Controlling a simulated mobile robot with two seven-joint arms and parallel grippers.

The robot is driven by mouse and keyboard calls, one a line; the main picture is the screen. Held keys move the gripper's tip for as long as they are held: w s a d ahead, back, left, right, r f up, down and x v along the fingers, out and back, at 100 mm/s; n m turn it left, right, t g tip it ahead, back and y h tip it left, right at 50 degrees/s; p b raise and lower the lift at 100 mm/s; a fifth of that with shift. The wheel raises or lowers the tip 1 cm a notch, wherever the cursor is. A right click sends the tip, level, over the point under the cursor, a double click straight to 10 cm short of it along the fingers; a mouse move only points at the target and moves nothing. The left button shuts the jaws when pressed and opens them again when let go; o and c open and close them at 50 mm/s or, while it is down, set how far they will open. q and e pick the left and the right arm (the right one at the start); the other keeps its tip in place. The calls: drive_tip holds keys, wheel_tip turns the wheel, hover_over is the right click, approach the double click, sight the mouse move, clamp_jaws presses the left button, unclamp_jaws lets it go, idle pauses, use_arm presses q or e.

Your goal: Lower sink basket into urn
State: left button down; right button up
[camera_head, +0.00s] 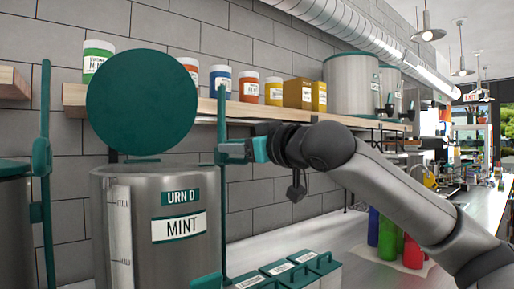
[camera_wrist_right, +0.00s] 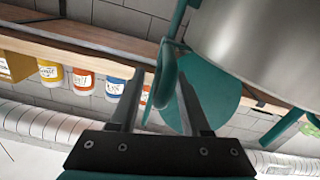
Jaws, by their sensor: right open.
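The steel urn (camera_head: 160,225), labelled URN D and MINT, stands at the left of the head view; its wall also shows in the wrist view (camera_wrist_right: 262,40). A round teal lid (camera_head: 142,102) is raised above its mouth. A thin teal upright rod (camera_head: 222,118) with a grip piece stands at the urn's right side; the grip piece also shows in the wrist view (camera_wrist_right: 166,82). My right gripper (camera_head: 236,150) is open at the grip piece, which appears between its fingers; contact is unclear. I cannot make out the basket; the urn's inside is hidden. My left gripper is out of view.
Another urn (camera_head: 14,225) with a teal rod (camera_head: 46,205) stands at the left edge. A wooden shelf (camera_head: 255,111) with jars runs along the wall behind. Teal-lidded containers (camera_head: 288,272) and coloured bottles (camera_head: 388,238) stand on the counter below my right arm.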

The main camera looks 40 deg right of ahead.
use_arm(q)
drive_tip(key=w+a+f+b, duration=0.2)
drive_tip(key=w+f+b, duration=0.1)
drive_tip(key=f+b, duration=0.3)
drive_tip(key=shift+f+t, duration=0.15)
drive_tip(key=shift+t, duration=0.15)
use_arm(e)
drive_tip(key=s+a, duration=0.1)
drive_tip(key=s, duration=1.4)
drive_tip(key=shift+a, duration=0.4)
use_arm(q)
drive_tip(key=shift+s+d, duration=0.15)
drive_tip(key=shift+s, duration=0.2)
use_arm(e)
drive_tip(key=shift+w, duration=0.1)
